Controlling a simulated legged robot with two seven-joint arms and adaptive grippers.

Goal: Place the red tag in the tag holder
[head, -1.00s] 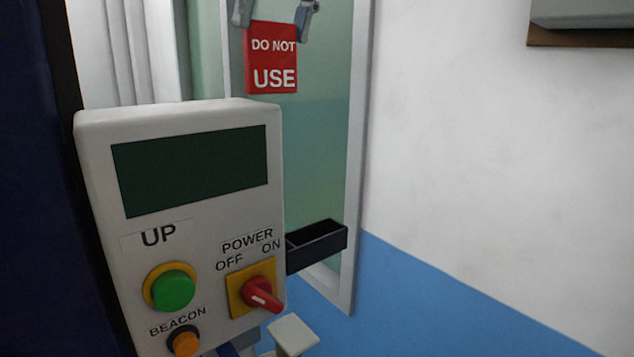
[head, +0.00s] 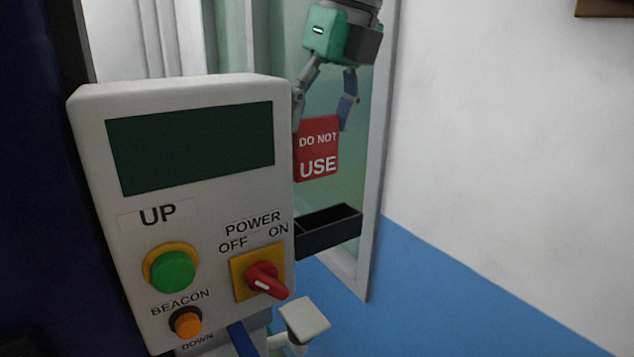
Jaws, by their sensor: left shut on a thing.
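The red tag (head: 318,150), lettered "DO NOT USE", hangs upright in the air right of the control box. My left gripper (head: 321,120) is shut on its upper part, with one finger at each upper side of the tag. The tag holder (head: 329,230) is a dark, open-topped tray on the right side of the control box. The tag is above the holder and apart from it, its lower edge a short way over the holder's rim. My right gripper is not in view.
The white control box (head: 200,205) fills the left and centre, with a green UP button (head: 173,271), an orange beacon button (head: 186,321) and a red power switch (head: 266,280). A pale block (head: 304,319) sits below the holder. Clear space lies right of the holder before the wall.

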